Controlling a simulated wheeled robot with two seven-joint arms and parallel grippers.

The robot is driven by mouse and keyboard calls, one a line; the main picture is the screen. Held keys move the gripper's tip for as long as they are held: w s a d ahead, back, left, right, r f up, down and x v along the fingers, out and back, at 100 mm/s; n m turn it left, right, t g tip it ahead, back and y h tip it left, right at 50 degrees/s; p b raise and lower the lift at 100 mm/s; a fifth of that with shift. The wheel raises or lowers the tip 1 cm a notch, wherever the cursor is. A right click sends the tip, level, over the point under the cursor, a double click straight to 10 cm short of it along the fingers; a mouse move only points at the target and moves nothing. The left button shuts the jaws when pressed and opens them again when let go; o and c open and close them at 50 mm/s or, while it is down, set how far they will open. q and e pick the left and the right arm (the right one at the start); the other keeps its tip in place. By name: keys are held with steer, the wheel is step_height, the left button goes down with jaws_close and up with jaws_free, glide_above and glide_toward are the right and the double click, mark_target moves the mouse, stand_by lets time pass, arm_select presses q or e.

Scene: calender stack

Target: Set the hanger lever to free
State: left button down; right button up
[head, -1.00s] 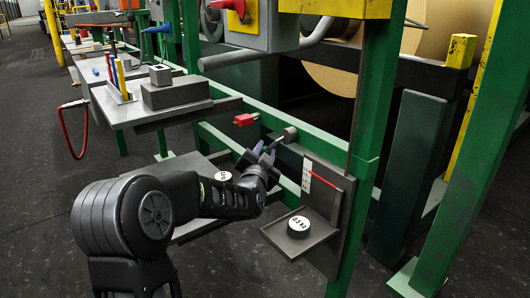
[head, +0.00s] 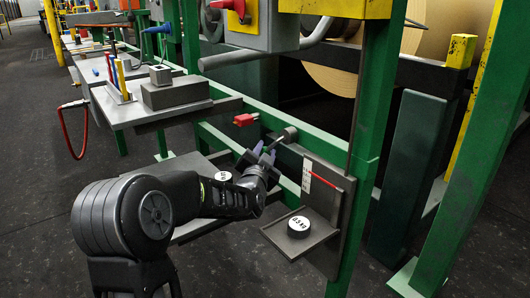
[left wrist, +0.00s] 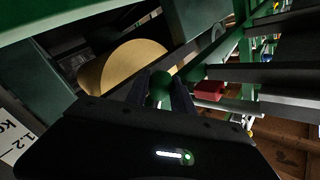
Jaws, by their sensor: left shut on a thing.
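The hanger lever shows in the head view as a short rod with a grey cylindrical hub (head: 290,133) on the green frame. Its round dark green knob (left wrist: 161,85) sits between my fingers in the left wrist view. My left gripper (head: 262,153) is shut on this knob, just left of and below the hub; its fingers mostly hide the knob in the head view. A panel (head: 340,192) with a white scale strip and a red pointer (head: 319,178) stands to the right of the gripper. No free or locked marking is readable. My right gripper is not in view.
A red block (head: 246,120) on the frame is close above the gripper; it also shows in the left wrist view (left wrist: 208,90). A small tray below the panel holds a 0.5 KG weight (head: 299,226). Another weight (head: 223,176) lies behind my forearm. Green posts (head: 372,110) stand at right.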

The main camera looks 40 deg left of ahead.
arm_select(q)
steer(key=p, duration=0.1)
steer(key=d+n+g+p, duration=0.1)
steer(key=shift+s+f+p, duration=0.15)
steer(key=shift+f+p, duration=0.05)
steer(key=shift+p, duration=0.1)
steer(key=s+d+f+n+g+h+p, duration=0.1)
steer(key=d+f+n+g+h+p, duration=0.1)
steer(key=p, duration=0.6)
steer(key=shift+s+d+f+n+g+h, duration=0.3)
steer(key=shift+d+n+g+h, duration=0.7)
steer(key=shift+d, duration=0.8)
steer(key=shift+t, duration=0.3)
steer(key=c, duration=1.1)
jaws_free()
steer(key=shift+r, duration=0.1)
steer(key=shift+s+r, duration=0.1)
